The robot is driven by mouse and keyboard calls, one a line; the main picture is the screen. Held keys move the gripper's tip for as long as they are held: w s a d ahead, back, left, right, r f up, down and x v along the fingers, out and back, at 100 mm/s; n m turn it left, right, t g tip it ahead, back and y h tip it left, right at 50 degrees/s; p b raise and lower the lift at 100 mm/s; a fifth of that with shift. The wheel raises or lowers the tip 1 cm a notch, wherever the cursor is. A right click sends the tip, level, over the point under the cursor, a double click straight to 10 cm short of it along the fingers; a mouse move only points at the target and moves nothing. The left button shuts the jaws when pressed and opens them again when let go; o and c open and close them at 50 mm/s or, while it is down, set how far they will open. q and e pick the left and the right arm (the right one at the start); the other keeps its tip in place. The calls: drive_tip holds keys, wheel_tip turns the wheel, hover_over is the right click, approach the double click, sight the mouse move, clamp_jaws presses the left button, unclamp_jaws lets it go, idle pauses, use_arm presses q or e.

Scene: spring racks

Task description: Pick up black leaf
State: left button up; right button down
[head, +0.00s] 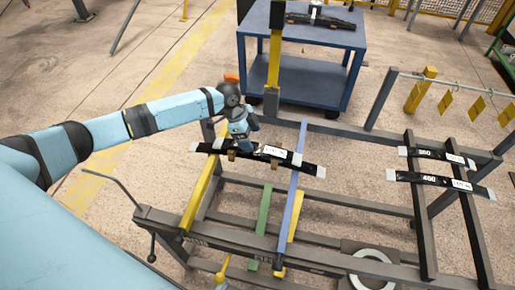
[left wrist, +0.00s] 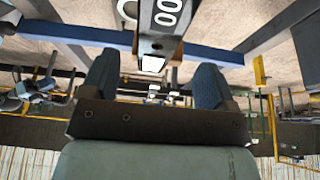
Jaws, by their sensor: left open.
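A black leaf (head: 268,152) with a white label and pale ends lies across the rack, under my left gripper. My left gripper (head: 242,141) is open, just above or at the leaf's left half; whether it touches is unclear. In the left wrist view, the blue fingers (left wrist: 155,85) stand apart, with a dark leaf end (left wrist: 156,45) bearing white digits just beyond them. Two more black leaves, an upper one (head: 437,155) and a lower one (head: 445,182), lie on the right rack. My right gripper is not in view.
The grey rack frame (head: 340,205) has yellow, green and blue bars around the leaf. A blue cart (head: 300,75) behind carries a dark assembly (head: 320,19). Yellow tags (head: 446,103) hang from a rail at right. Open floor (head: 150,45) lies at back left.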

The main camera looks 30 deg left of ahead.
sight(257, 147)
use_arm(q)
drive_tip(key=x, duration=0.2)
drive_tip(key=p+x, duration=0.1)
drive_tip(key=x, duration=0.2)
drive_tip(key=shift+d+f, duration=0.25)
drive_tip(key=shift+d, duration=0.1)
drive_tip(key=shift+c, duration=0.2)
drive_tip(key=shift+r, duration=0.1)
drive_tip(key=c, duration=1)
